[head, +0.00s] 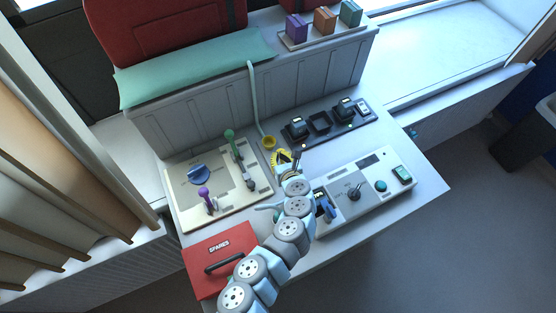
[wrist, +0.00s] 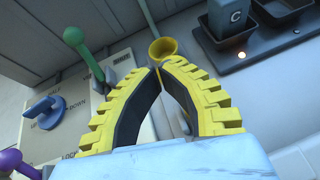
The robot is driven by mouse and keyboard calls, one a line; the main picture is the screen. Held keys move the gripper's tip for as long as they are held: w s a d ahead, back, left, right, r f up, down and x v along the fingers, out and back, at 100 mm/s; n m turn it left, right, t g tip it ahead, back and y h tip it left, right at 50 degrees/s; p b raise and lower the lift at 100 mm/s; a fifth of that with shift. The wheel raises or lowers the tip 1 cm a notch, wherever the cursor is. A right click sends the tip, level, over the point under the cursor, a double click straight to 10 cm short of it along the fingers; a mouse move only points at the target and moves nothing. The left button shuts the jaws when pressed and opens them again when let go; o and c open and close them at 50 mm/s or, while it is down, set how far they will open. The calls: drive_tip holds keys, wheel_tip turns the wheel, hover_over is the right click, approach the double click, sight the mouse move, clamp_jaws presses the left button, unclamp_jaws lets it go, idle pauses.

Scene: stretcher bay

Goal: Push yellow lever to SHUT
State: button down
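My gripper (head: 281,158) has yellow ribbed fingers with black inner pads. It hangs over the table between the cream panel (head: 183,219) and the grey control box. In the wrist view its fingertips (wrist: 158,70) come together with nothing clearly held. I cannot make out a yellow lever. The cream panel carries a green-knobbed lever (head: 230,135), a purple-knobbed lever (head: 204,192) and a blue turning knob (head: 198,175); its lettering is too small to read fully. A yellow cup (head: 268,142) ends a pale green hose just beyond my fingertips. My gripper may hide part of the scene.
The grey control box (head: 340,212) with switches stands right of my arm. A black charger strip (head: 320,122) lies behind it. A red SPARES case (head: 217,248) sits at front left. Purple, orange and green boxes (head: 324,20) stand at the back. The table's right end is bare.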

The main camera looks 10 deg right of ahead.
drive_tip(key=shift+w+a, duration=0.1)
drive_tip(key=shift+w, duration=0.45)
drive_tip(key=shift+r, duration=0.1)
idle(0.4)
drive_tip(key=shift+r+p, duration=0.7)
drive_tip(key=shift+p, duration=0.1)
drive_tip(key=s+a+r+p, duration=0.1)
drive_tip(key=s+r, duration=0.3)
drive_tip(key=r, duration=0.8)
drive_tip(key=shift+r+p, duration=0.15)
drive_tip(key=shift+p, duration=0.25)
